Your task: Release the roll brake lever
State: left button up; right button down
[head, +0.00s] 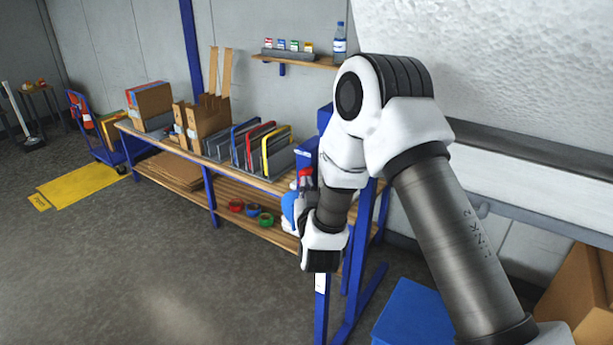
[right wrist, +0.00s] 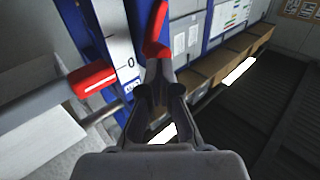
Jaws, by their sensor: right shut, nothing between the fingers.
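My right gripper (right wrist: 158,85) is shut and empty in the right wrist view. A red lever (right wrist: 157,30) stands just past its fingertips, in front of the blue frame. I cannot tell whether the tips touch it. Left of it, a red collar or grip (right wrist: 92,80) sits on the end of a grey bar. A white label strip with a "0" (right wrist: 124,60) runs down the blue upright between the two red parts. In the head view, red (head: 305,178) shows at the blue post, beside my right wrist; my arm hides much of that area. My left gripper is not in view.
A packing bench (head: 215,172) with dividers and cartons runs along the wall, with tape rolls (head: 252,210) on its lower shelf. A blue bin (head: 410,312) and a carton (head: 575,290) stand at lower right. The floor at left is open, with a blue trolley (head: 110,150) farther back.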

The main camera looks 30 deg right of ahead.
jog(key=shift+w+d, duration=0.15)
jog(key=shift+w, duration=0.35)
